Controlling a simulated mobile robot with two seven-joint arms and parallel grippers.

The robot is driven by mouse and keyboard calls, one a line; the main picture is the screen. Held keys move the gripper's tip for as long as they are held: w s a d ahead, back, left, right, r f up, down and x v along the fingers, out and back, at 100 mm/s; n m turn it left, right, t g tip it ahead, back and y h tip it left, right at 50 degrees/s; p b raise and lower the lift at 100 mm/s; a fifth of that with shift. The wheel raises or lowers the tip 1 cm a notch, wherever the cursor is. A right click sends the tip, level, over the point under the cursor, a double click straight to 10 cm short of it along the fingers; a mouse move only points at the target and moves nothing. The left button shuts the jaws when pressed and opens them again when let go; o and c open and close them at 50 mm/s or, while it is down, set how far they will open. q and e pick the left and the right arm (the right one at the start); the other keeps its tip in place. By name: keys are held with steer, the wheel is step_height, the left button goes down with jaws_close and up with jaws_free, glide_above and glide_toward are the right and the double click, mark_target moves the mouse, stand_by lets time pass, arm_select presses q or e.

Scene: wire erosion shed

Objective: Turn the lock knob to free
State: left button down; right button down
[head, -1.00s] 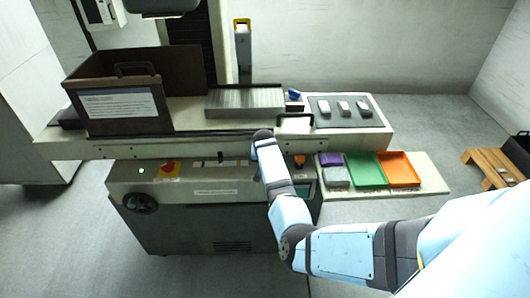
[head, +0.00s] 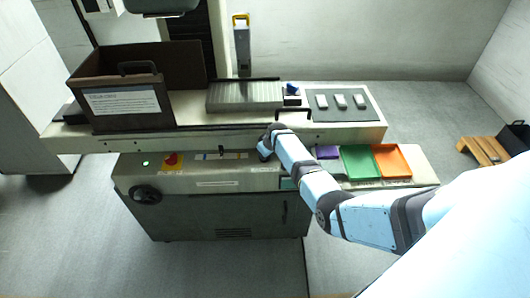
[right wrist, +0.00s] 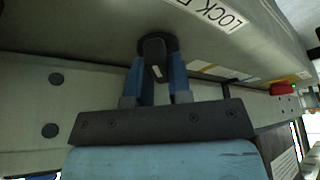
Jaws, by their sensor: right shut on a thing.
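The lock knob (right wrist: 155,58) is dark with a small pale mark. It sits on the grey front panel (right wrist: 90,30), beside a white label (right wrist: 222,14) reading "LOCK". In the right wrist view my right gripper (right wrist: 157,74) has its two blue fingers on either side of the knob, shut on it. In the head view my right arm reaches the machine's front panel (head: 217,184), and the wrist (head: 274,140) hides the knob and fingertips. My left gripper is not in view.
A red button on yellow (head: 172,160) and a black handwheel (head: 146,194) are on the panel's left. A small black lever (head: 222,152) stands left of my wrist. Green (head: 362,161) and orange (head: 392,161) trays lie to the right. A brown box (head: 186,65) stands on top.

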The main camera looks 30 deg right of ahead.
steer(key=shift+n, duration=0.5)
steer(key=c, duration=1)
jaws_free()
steer(key=shift+c, duration=0.2)
steer(key=v, duration=1.3)
steer(key=shift+d+r+p, duration=0.2)
steer(key=shift+r+p, duration=0.2)
steer(key=shift+s, duration=0.1)
